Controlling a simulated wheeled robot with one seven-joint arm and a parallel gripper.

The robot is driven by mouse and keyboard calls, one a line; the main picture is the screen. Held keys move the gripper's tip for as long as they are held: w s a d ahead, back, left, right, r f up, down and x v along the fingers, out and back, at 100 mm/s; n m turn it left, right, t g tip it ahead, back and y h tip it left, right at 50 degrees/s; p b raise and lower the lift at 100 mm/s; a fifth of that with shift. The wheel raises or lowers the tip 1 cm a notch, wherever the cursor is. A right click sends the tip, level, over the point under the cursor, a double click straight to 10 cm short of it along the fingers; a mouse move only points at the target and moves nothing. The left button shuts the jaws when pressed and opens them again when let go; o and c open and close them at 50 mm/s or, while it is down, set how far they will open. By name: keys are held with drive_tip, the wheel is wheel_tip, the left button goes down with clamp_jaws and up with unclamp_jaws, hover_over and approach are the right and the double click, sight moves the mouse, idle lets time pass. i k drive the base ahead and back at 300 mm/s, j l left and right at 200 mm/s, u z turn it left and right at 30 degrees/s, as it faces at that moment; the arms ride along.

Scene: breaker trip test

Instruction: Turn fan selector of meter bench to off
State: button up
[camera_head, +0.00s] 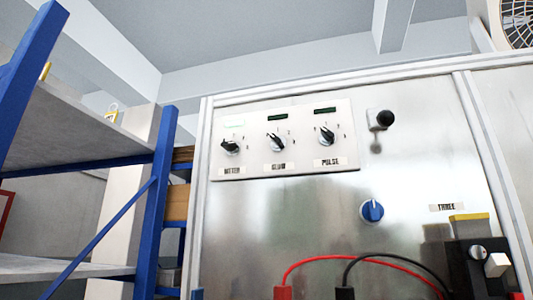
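The bench's metal front panel (290,225) fills the middle and right. On its pale plate, three dark selector knobs stand in a row: a left one (230,147), a middle one (275,141) and a right one (326,135). The middle and right pointers appear to lean up-left; the left one's setting is unclear. Lower down is a blue knob (372,211) with a white mark pointing roughly up. I read no label saying fan, so I cannot tell which is the fan selector. My gripper is not in view.
A black knob on a stub (384,119) juts from the panel. A red lead (330,258) and a black lead (395,263) loop across its lower part. A black box with a white block (497,264) stands lower right. Blue-framed shelving (154,200) is left; a fan (517,25) is upper right.

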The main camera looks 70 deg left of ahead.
sight(231, 147)
drive_tip(key=u, duration=2.35)
